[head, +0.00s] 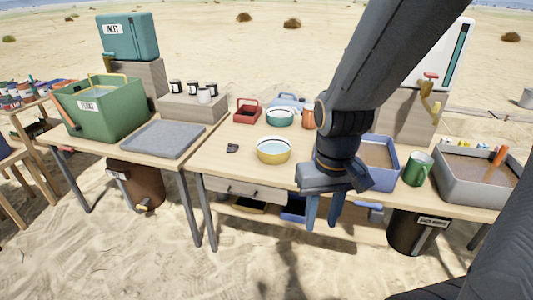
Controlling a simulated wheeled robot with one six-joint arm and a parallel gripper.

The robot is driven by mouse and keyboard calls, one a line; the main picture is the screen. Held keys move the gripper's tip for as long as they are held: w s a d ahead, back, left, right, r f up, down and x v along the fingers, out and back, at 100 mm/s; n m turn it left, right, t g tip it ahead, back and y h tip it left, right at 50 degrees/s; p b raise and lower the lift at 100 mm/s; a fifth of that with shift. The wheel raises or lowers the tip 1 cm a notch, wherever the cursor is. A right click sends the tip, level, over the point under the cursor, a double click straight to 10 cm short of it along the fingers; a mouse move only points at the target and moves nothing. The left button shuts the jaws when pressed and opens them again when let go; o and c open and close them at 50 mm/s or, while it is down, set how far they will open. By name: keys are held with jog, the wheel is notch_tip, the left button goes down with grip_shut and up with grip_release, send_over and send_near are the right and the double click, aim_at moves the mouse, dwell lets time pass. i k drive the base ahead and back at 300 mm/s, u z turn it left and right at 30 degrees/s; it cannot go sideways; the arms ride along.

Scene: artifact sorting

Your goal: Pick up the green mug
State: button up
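The green mug (418,169) stands upright on the right part of the wooden table, between a blue tray and a grey tray. Its handle faces right. My gripper (323,214) is left of the mug, in front of the table edge, pointing down. Its two blue fingers are apart with nothing visible between them. My gripper does not touch the mug.
The blue tray (384,182) is left of the mug and the grey tray (451,193) is right of it. A yellow bowl (273,153) sits left of my arm. A dark bin (412,235) stands below the table. The table front (225,171) has free room.

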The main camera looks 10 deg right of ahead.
aim_at(419, 163)
jog(key=z, duration=1.8)
jog(key=k, duration=1.25)
jog(key=z, duration=1)
jog(key=i, duration=1)
jog(key=u, duration=0.85)
jog(key=i, duration=0.55)
jog(key=u, duration=0.6)
